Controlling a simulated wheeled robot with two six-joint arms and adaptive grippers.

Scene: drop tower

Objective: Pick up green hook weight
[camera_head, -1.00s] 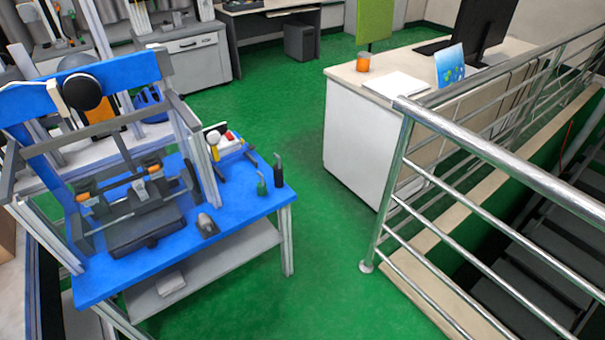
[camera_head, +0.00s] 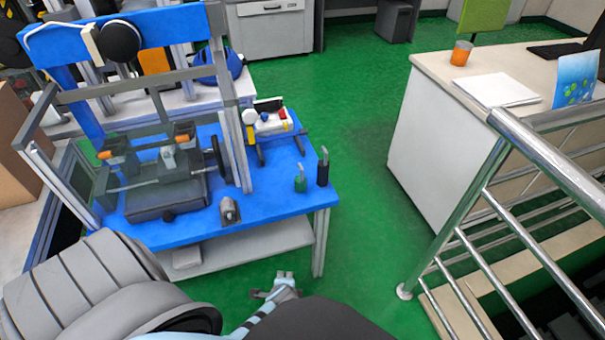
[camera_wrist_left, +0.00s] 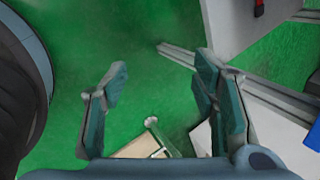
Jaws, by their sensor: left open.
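The green hook weight (camera_head: 300,182) stands upright near the right front corner of the blue tabletop (camera_head: 268,209), its thin metal hook pointing up. A black hook weight (camera_head: 322,172) stands close to its right. My left gripper (camera_head: 276,288) is low in the head view, in front of the table and apart from both weights. In the left wrist view it (camera_wrist_left: 160,75) is open and empty, with green floor between its fingers. Neither weight can be made out in that view. My right gripper is not in view.
The drop tower frame (camera_head: 236,150) rises from the table's left part. A grey cylinder (camera_head: 229,211) lies left of the green weight. A small device (camera_head: 268,120) sits behind.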

